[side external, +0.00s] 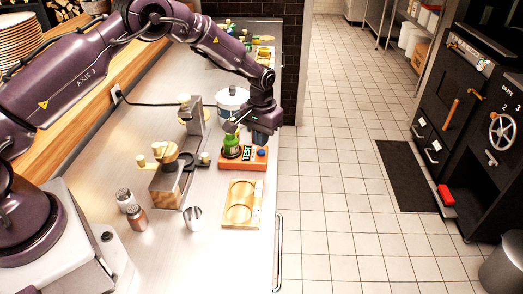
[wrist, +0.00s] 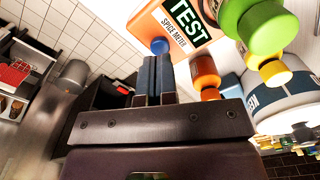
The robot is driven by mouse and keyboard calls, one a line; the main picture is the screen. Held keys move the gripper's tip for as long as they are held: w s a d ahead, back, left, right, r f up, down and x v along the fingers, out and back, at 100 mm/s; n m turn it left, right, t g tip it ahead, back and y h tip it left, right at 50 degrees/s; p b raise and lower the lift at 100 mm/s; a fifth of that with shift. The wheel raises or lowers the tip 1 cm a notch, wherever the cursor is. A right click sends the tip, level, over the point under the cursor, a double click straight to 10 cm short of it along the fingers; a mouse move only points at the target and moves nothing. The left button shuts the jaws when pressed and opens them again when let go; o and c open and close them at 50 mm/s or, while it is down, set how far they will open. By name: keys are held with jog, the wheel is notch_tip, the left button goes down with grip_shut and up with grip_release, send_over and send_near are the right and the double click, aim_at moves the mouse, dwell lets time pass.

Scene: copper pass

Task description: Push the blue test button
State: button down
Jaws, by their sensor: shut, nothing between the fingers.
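The orange spice meter box (side external: 255,165) sits on the counter, with a green TEST label (side external: 247,153) on its top. Its round blue button (side external: 262,153) is on the right part of the top; it also shows in the wrist view (wrist: 159,46). My gripper (side external: 261,140) is shut and empty, pointing down just over the button. In the wrist view its fingertips (wrist: 155,57) line up with the button and partly cover it. I cannot tell whether they touch it.
A green bottle (side external: 231,145) stands beside the label, close to my gripper. A white tub (side external: 231,98) stands behind. A wooden board (side external: 241,204) lies in front, with a metal cup (side external: 193,217) and shakers to its left. The counter's right edge is close.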

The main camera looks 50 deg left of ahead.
jog(key=shift+f, duration=0.15)
dwell(0.3)
jog(key=shift+f, duration=1.25)
jog(key=shift+r, duration=1.4)
jog(key=shift+r, duration=2.55)
